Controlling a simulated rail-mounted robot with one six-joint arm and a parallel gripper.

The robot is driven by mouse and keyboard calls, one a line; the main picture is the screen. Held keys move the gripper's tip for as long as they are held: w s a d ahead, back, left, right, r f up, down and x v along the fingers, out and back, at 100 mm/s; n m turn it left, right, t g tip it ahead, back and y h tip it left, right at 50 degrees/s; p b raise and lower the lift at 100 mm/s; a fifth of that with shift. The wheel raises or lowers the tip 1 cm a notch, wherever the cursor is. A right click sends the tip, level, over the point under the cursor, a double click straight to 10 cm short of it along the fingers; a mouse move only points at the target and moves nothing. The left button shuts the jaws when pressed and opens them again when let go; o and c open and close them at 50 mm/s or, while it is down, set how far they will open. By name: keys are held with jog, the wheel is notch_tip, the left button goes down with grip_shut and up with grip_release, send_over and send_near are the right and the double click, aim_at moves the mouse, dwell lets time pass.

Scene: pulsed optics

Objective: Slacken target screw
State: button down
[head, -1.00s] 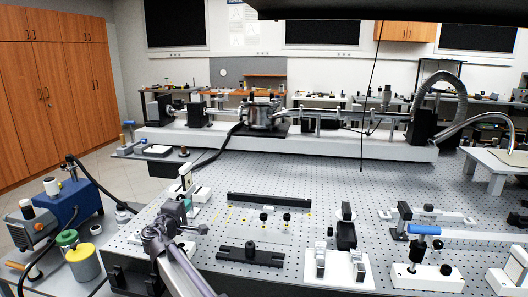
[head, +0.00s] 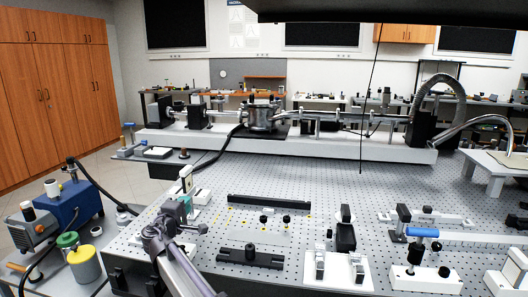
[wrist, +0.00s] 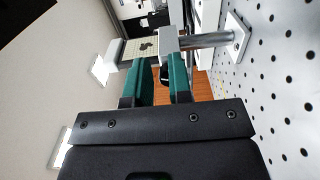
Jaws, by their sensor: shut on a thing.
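My gripper (head: 186,204) is low over the left edge of the perforated optical table, beside an upright white-grey mount (head: 186,177). Just beyond the fingertips is a pale block (wrist: 168,40) on a metal post (wrist: 205,40), which runs to a plate on the table. A beige panel with a dark mark (wrist: 142,47) is beside the block.
The perforated table (head: 330,190) carries a black rail (head: 269,201), a black bracket (head: 250,257), a white plate with clamps (head: 338,272) and a blue-handled fixture (head: 424,233) to the right. A pump (head: 36,227) and a yellow can (head: 84,264) stand at left.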

jog(key=shift+w+d+r, duration=0.2)
jog(key=shift+w, duration=0.25)
jog(key=s, duration=0.6)
jog(key=shift+a+f, duration=0.2)
jog(key=shift+f, duration=0.1)
jog(key=shift+s+a+f+b, duration=0.4)
jog(key=shift+a+f+b, duration=0.1)
jog(key=shift+f+b, duration=0.1)
jog(key=shift+r, duration=0.15)
jog(key=w, duration=0.4)
jog(key=w+d, duration=0.1)
jog(key=w, duration=0.1)
jog(key=shift+w, duration=0.2)
jog(key=shift+r, duration=0.2)
